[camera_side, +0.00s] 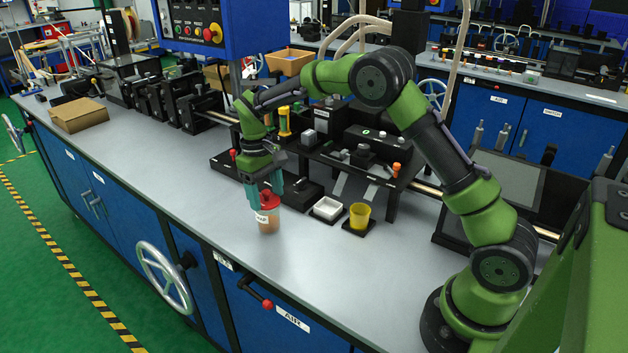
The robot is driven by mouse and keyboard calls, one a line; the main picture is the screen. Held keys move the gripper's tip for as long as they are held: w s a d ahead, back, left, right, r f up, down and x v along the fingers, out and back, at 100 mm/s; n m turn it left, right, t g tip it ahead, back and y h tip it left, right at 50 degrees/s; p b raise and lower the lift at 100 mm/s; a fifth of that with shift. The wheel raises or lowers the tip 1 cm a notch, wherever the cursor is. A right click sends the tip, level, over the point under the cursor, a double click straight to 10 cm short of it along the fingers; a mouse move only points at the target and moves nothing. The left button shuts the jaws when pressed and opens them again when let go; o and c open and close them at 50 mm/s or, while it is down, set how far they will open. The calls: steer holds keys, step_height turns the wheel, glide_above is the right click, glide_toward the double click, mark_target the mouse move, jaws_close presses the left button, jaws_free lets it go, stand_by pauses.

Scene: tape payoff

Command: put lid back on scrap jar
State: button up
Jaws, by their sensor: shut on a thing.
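The scrap jar (267,220) stands upright on the grey bench near its front edge, a brownish, see-through body with a white label. The red lid (269,199) is at the top of the jar, directly above its mouth. My gripper (266,190) points down over the jar, with its teal fingers on either side of the lid. It is shut on the lid. I cannot tell from this view whether the lid is seated on the jar or held just above it.
A white tray (327,208) and a yellow cup (360,215) stand right of the jar. Black machine fixtures (365,150) lie behind them. A cardboard box (78,115) is at the far left. The bench front (150,190) left of the jar is clear.

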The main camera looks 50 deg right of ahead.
steer(key=o, duration=1.1)
steer(key=shift+o, duration=0.3)
steer(key=shift+r, duration=0.1)
steer(key=shift+r, duration=3.4)
jaws_close()
steer(key=shift+f, duration=0.15)
